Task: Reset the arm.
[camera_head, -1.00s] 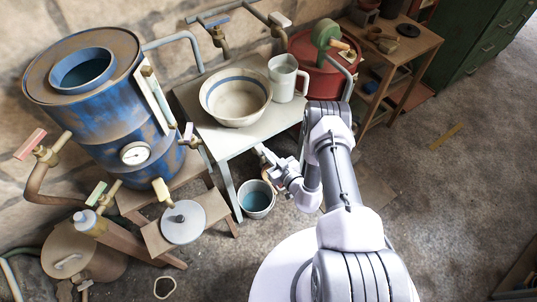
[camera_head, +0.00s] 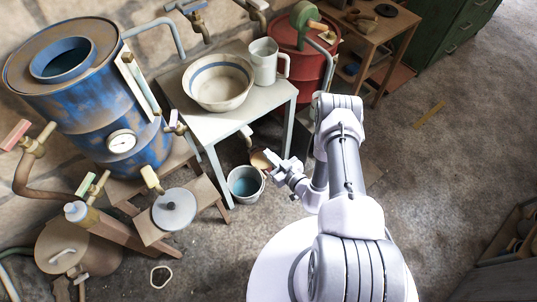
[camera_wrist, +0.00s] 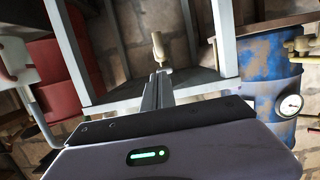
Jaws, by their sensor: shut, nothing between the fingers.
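My arm rises from my white base in the head view, bent with its wrist to the left. My gripper (camera_head: 270,157) is shut and empty, in the air in front of the white table, above and beside a pail (camera_head: 246,184) of blue liquid. In the wrist view my gripper (camera_wrist: 160,76) shows its fingers together, pointing toward the table's underside and a pale tap-like handle (camera_wrist: 158,45). The lower part of my wrist is hidden by its housing.
The white table (camera_head: 221,125) bears a bowl (camera_head: 218,82) and a jug (camera_head: 265,62). A blue boiler (camera_head: 117,115) stands at the left, a red drum (camera_head: 303,62) behind the table. A wooden stand (camera_head: 391,40) is at the back.

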